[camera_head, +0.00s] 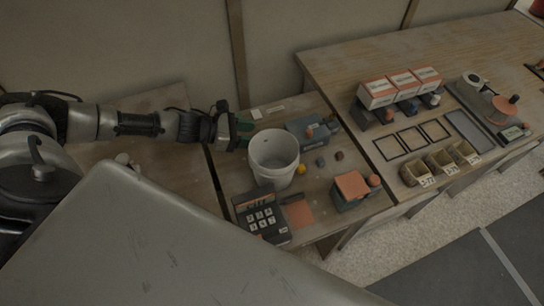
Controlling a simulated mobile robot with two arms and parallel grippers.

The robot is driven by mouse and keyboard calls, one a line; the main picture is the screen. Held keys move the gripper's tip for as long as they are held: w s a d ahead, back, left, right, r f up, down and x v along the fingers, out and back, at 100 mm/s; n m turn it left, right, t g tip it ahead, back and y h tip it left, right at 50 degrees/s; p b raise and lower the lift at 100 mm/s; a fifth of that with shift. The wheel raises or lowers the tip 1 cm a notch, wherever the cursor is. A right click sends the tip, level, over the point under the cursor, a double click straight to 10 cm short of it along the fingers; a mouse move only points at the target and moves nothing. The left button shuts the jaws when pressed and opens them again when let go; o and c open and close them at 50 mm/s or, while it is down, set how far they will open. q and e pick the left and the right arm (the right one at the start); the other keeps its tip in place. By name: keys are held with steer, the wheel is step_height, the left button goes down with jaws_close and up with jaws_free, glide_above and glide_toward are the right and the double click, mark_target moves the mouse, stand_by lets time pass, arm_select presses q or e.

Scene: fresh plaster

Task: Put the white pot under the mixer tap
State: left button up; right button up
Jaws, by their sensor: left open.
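The white pot (274,158) stands upright and open-topped on the lower wooden table. It looks empty as far as I can see inside. My left gripper (245,130) reaches in from the left and is open, by the pot's upper left rim. I cannot tell whether it touches the pot. My right gripper is not in view. I cannot make out a mixer tap in this view.
A keypad device (262,217) and an orange-topped box (351,188) stand in front of the pot. A blue-grey device (308,131) is behind it at right. The higher table (340,62) at right holds boxes, frames and several bins (416,173).

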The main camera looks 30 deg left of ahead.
arm_select(q)
steer(key=shift+x, duration=1)
jaws_close()
